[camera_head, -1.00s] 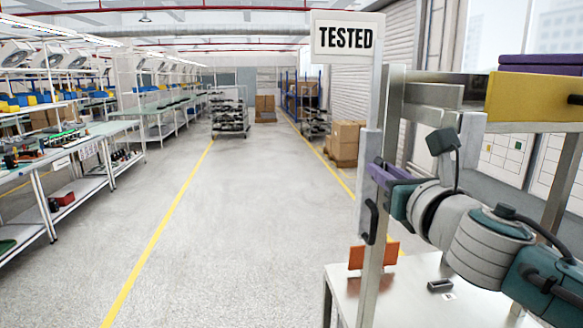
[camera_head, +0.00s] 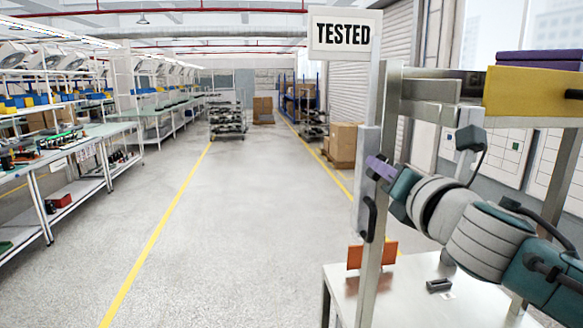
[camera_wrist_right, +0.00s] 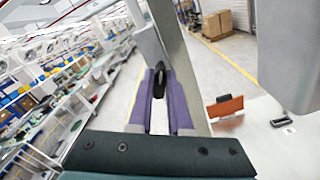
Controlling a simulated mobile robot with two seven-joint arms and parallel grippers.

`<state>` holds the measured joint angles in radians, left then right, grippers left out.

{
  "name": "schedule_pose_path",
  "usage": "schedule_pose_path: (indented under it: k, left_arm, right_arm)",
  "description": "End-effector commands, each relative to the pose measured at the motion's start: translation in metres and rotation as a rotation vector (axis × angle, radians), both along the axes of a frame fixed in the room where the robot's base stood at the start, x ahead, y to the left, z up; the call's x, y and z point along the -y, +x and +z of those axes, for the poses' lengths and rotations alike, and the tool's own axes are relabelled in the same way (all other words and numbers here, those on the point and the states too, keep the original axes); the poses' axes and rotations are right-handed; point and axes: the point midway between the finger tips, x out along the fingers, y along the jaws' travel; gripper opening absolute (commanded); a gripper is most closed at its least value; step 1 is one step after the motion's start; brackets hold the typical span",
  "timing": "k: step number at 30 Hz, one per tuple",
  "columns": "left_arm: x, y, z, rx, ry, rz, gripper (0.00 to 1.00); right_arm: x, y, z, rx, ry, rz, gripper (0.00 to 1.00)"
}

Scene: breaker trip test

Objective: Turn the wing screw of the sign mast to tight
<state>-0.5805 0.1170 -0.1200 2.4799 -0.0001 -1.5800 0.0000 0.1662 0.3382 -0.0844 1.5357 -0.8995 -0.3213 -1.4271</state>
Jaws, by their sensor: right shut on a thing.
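The sign mast (camera_head: 375,90) is a flat pale upright bar. It carries a white TESTED sign (camera_head: 343,34) and stands against a metal post of a frame. My right gripper (camera_head: 378,167) reaches in from the right, with its purple fingers at the mast. In the right wrist view, the purple fingers (camera_wrist_right: 160,100) stand on either side of the black wing screw (camera_wrist_right: 159,80) and are shut on it. In the head view the wing screw is hidden by the fingers, and its exact angle cannot be told. My left gripper is not in view.
A black handle (camera_head: 369,218) sits on the post below my gripper. A yellow panel (camera_head: 530,92) lies above my right arm. A pale table (camera_head: 400,295) with an orange plate (camera_head: 354,257) and a small dark block (camera_head: 439,286) is below.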

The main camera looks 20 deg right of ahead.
Motion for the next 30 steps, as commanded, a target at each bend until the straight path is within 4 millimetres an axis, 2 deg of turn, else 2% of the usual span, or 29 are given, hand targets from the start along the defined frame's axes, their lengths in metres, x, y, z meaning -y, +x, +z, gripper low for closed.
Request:
schedule_pose_path:
  k: [30]
  left_arm:
    - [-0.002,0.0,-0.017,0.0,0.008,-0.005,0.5]
  right_arm:
    - [0.002,0.0,-0.003,0.229,0.942,0.0,0.0]
